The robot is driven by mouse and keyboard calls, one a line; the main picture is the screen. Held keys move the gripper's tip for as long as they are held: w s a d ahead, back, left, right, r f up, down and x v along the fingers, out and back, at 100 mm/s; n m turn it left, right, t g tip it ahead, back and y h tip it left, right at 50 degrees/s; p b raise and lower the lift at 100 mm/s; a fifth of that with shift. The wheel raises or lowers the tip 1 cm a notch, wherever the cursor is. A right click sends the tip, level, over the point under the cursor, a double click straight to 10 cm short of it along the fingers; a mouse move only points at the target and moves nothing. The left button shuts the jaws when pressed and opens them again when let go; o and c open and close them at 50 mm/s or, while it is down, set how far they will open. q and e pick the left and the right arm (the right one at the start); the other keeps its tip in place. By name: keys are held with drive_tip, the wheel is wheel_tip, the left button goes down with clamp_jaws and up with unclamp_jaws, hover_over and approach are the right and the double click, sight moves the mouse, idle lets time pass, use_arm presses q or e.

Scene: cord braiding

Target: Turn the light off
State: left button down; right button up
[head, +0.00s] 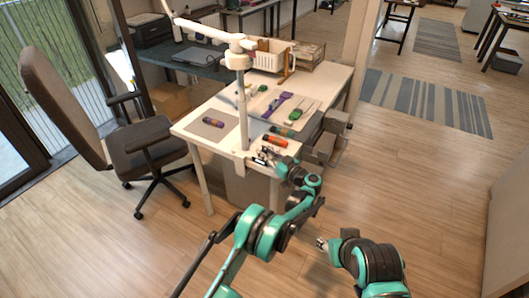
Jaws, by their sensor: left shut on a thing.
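A white jointed lamp (242,105) rises from the front edge of the white table (195,125). Its upper arm reaches up and left to the top of the picture. I cannot tell whether it is lit, and I make out no switch. My left gripper (268,158) is at the table's front edge, just right of the lamp's foot. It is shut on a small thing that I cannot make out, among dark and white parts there. My right arm shows at the lower right, away from the table; whether its gripper is open or shut is unclear.
A white basket (270,57) is at the back. An office chair (145,145) stands at left. The floor in front is clear.

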use_arm(q)
drive_tip(key=shift+n+g+y, duration=0.7)
drive_tip(key=shift+g+y, duration=0.1)
drive_tip(key=c, duration=1.3)
unclamp_jaws()
drive_tip(key=v, duration=0.7)
drive_tip(key=shift+s+d, duration=0.15)
